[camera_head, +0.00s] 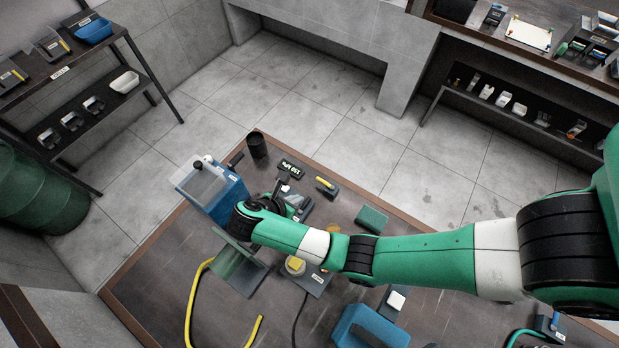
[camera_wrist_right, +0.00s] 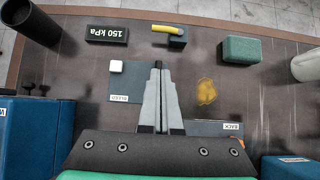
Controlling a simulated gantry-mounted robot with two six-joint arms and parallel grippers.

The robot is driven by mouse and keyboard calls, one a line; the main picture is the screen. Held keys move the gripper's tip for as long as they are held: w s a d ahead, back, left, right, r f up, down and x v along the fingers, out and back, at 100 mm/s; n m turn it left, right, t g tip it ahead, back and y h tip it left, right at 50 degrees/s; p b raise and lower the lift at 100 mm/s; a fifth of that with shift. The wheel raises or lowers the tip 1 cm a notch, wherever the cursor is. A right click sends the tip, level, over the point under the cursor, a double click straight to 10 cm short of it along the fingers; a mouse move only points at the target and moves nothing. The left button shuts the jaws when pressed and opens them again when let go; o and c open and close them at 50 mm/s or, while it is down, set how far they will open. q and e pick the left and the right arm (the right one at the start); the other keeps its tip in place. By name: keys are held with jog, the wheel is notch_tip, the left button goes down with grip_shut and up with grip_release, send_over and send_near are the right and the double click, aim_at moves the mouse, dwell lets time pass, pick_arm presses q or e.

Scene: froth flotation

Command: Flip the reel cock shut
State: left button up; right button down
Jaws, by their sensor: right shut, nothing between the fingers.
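A small dark block with a yellow lever (camera_head: 326,185) stands on the far part of the bench in the head view. It also shows in the wrist view as a yellow lever (camera_wrist_right: 166,29) lying sideways on a dark block. I see no label that names it as the reel cock. My right gripper (camera_wrist_right: 158,66) is shut and empty, with its fingertips pointing toward that block and apart from it. In the head view my right arm reaches in from the right, and its wrist hides much of the gripper. My left gripper is not in view.
The 150 kPa display (camera_wrist_right: 107,34) and a dark cup (camera_wrist_right: 31,27) stand left of the lever, a green block (camera_wrist_right: 241,48) right. A white button (camera_wrist_right: 116,67) sits on the BLEED plate. A blue machine (camera_head: 226,195) and yellow hose (camera_head: 193,300) are nearby.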

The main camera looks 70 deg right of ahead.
aim_at(309, 198)
dwell(0.3)
jog(key=b+x, duration=0.1)
jog(key=x, duration=0.9)
jog(key=shift+r+b, duration=0.1)
jog(key=shift+b, duration=0.3)
jog(key=shift+s+d+f, duration=0.1)
jog(key=shift+d+f, duration=0.05)
jog(key=shift+d, duration=0.55)
jog(key=shift+s+d+f, duration=0.1)
jog(key=shift+d, duration=0.55)
jog(key=shift+s+d+f, duration=0.15)
jog(key=shift+d, duration=0.55)
